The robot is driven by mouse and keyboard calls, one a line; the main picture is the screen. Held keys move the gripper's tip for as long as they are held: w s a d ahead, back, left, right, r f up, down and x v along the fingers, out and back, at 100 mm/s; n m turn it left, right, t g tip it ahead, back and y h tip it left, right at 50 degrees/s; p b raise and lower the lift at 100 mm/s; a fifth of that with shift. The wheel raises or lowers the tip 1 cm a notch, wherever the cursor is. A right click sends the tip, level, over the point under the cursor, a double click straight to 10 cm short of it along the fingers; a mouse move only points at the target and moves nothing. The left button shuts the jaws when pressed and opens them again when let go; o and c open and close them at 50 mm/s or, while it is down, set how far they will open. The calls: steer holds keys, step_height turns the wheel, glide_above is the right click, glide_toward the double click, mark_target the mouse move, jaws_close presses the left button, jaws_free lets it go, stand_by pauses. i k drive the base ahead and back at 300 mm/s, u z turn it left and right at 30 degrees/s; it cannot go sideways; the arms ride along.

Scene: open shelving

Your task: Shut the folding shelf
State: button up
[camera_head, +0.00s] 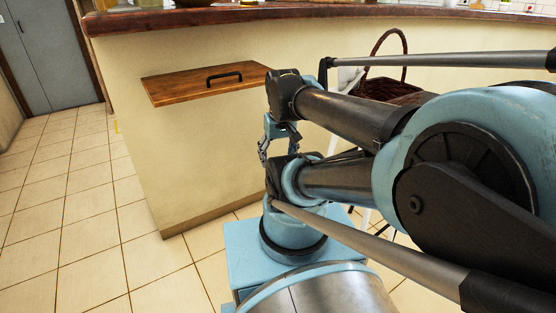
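The folding shelf (195,85) is a brown wooden board standing out level from the cream side of a counter, left of the middle in the head view. My blue and dark arm covers the right side of the view.
The counter (190,170) has a dark wooden top (180,18) above the shelf. A wicker basket (380,88) stands behind my arm on the right. The tiled floor (70,210) is clear on the left, up to a grey door (45,50).

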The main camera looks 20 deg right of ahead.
mark_target(174, 88)
steer(key=u, duration=0.65)
steer(key=k, duration=1.4)
steer(key=z, duration=0.6)
steer(key=i, duration=1.05)
